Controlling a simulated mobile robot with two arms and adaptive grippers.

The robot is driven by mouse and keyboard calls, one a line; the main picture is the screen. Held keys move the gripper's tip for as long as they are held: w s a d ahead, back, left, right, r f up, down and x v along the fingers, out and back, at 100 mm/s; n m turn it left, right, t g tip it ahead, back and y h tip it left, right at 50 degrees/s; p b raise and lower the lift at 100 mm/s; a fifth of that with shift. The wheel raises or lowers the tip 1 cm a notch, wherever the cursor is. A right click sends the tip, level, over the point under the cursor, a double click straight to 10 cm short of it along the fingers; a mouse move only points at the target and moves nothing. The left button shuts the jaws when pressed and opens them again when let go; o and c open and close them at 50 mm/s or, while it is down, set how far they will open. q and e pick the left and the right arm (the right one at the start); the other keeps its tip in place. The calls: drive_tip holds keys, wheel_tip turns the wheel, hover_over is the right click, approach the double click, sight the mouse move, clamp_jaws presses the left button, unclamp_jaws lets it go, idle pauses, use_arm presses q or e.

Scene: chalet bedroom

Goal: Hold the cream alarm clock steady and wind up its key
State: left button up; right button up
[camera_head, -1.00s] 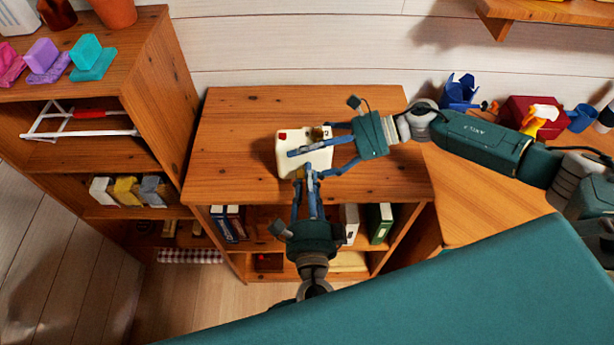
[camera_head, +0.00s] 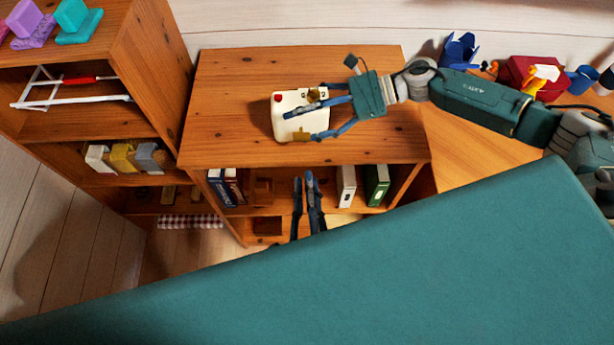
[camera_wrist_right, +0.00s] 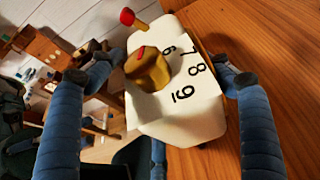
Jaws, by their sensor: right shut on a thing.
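The cream alarm clock (camera_head: 287,122) sits on the wooden cabinet top. In the right wrist view the clock (camera_wrist_right: 190,122) shows black numerals, a red knob and a brass key-like knob (camera_wrist_right: 150,70) with a red mark. My right gripper (camera_head: 304,125) is shut on the clock, one finger on the far side and one on the near side. My left gripper (camera_head: 304,180) is in front of the cabinet, below and clear of the clock, empty, with a narrow gap between its fingers. Its wrist is hidden.
The cabinet top (camera_head: 225,85) around the clock is clear. Books (camera_head: 377,185) stand on the cabinet shelf behind my left fingers. A taller bookcase (camera_head: 155,75) stands at left. A red box (camera_head: 520,72) and a blue holder (camera_head: 458,52) are at right, behind my right arm.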

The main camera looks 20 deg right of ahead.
drive_tip(key=o, duration=1.6)
